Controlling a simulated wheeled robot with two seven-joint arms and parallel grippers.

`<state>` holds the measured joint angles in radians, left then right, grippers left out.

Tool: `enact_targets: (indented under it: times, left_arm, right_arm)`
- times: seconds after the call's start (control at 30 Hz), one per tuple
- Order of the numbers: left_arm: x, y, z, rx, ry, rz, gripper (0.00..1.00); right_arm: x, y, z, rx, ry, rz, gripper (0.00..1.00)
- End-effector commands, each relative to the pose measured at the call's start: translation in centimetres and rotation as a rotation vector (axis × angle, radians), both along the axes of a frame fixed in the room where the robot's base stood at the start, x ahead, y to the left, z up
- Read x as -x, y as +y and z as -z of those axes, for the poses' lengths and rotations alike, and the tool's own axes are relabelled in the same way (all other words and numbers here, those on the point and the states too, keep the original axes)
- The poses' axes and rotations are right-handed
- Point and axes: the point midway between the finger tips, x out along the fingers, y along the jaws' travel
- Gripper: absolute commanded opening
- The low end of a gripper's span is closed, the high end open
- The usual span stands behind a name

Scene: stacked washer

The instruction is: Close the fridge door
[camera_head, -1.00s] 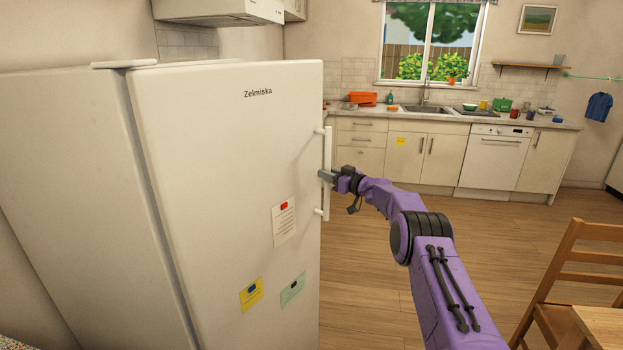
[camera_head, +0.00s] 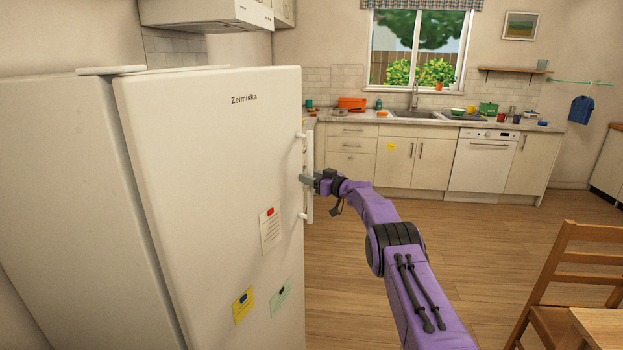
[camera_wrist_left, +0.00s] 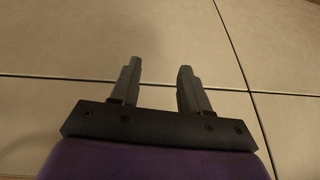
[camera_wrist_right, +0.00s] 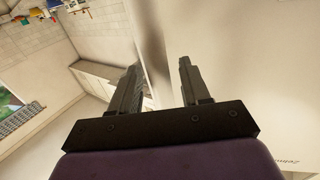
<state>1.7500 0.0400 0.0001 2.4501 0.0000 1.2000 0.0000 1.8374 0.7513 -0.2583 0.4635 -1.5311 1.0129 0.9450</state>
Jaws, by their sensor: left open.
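The white fridge door (camera_head: 215,170) fills the left of the head view, with the lettering "Zelmiska" near its top. A seam separates it from the fridge body (camera_head: 60,190) at left. The inside is hidden, and I cannot tell how far the door stands out. A white upright handle (camera_head: 309,205) is on its right edge. My right gripper (camera_head: 307,180) is at the handle's middle. In the right wrist view its fingers (camera_wrist_right: 158,88) are apart, with a blurred upright bar, likely the handle, between them.
Paper notes (camera_head: 270,228) are on the door. A wooden chair (camera_head: 570,275) stands at the lower right. A counter (camera_head: 365,118) with a sink and a white dishwasher (camera_head: 483,160) lines the far wall. The wooden floor (camera_head: 450,225) between is clear.

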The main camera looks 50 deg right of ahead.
Motion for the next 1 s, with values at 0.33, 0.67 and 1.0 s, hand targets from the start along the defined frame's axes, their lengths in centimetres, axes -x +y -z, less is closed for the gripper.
enact_targets:
  times: [0.33,0.67,1.0]
  left_arm:
    - [0.0,0.0,0.0,0.0,0.0,0.0,0.46]
    - [0.0,0.0,0.6,0.0,0.0,0.0,0.46]
    - [0.0,0.0,1.3,0.0,0.0,0.0,0.46]
  right_arm:
    - [0.6,-0.2,-0.1,-0.001,0.0,0.003,0.46]
    - [5.5,-0.3,-0.1,-0.005,-0.005,0.003,0.46]
    - [10.4,-0.4,0.1,0.0,-0.001,0.002,0.46]
